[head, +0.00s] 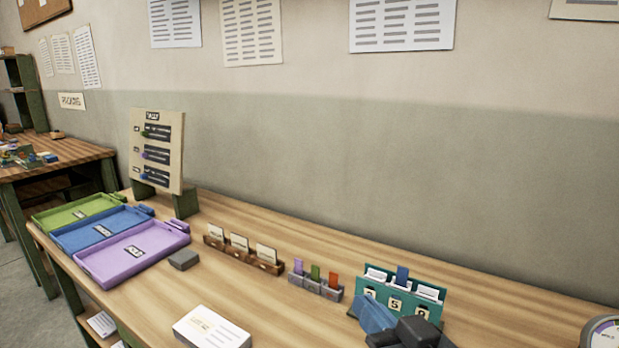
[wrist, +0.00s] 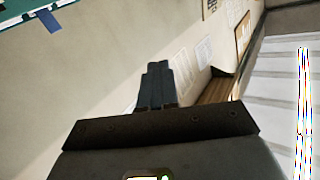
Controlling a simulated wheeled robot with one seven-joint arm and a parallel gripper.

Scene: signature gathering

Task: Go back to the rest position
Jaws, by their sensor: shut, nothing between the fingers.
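My gripper (head: 374,314) is at the lower right of the head view, in front of a teal card rack (head: 442,311). In the wrist view its two dark fingers (wrist: 157,68) are together, with nothing between them. The rack holds white cards and a blue card (head: 402,275) stands in its middle slot. My gripper and wrist hide the rack's lower left part. In the wrist view a teal edge with a blue tab (wrist: 49,20) shows at the top left, apart from the fingers. I cannot tell from these views whether the gripper touches the rack.
Left of the rack are a small holder with coloured cards (head: 316,284), a wooden card holder (head: 243,250) and a dark block (head: 183,260). Purple (head: 95,270), blue (head: 65,238) and green trays (head: 45,218) lie further left. A white card stack (head: 211,330) lies in front.

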